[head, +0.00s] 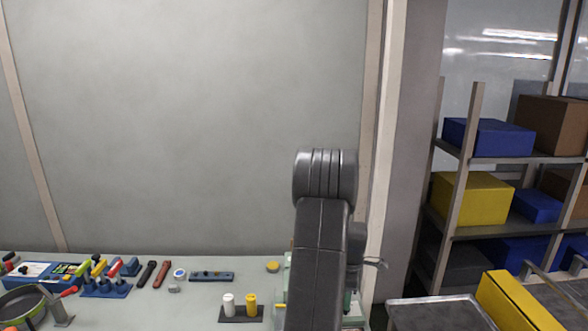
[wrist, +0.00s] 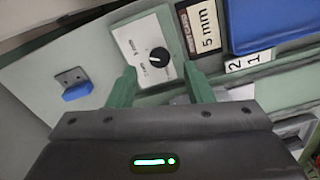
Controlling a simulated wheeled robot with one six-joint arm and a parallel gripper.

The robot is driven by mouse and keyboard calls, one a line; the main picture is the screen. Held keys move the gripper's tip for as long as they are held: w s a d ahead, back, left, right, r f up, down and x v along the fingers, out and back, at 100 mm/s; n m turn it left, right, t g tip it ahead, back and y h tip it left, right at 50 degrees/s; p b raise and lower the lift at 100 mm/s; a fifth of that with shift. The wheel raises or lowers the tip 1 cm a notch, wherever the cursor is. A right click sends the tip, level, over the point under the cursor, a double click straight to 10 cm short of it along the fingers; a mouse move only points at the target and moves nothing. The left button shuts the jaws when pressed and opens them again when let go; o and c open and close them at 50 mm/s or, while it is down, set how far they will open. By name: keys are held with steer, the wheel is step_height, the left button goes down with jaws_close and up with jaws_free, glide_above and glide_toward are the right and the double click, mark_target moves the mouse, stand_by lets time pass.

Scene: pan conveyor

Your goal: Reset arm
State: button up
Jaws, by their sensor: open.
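My arm (head: 322,235) stands raised and bent in the middle of the head view, in front of the table's right end. My gripper (wrist: 160,82) shows in the wrist view with two green fingers spread apart and nothing between them. A light panel with a black knob (wrist: 159,56) lies beyond the fingertips; I cannot tell whether they touch it. In the head view the arm hides most of the gripper and what is behind it.
The worktable (head: 190,300) holds several tools, a pan (head: 22,304) and a stand with white and yellow cylinders (head: 240,313). Shelves with boxes (head: 488,137) stand at right, near a grey tray (head: 440,315). A blue panel (wrist: 262,22) and a small blue block (wrist: 77,91) show in the wrist view.

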step_height(320, 180, up, 7)
steer(key=shift+b, duration=0.4)
steer(key=shift+r, duration=0.1)
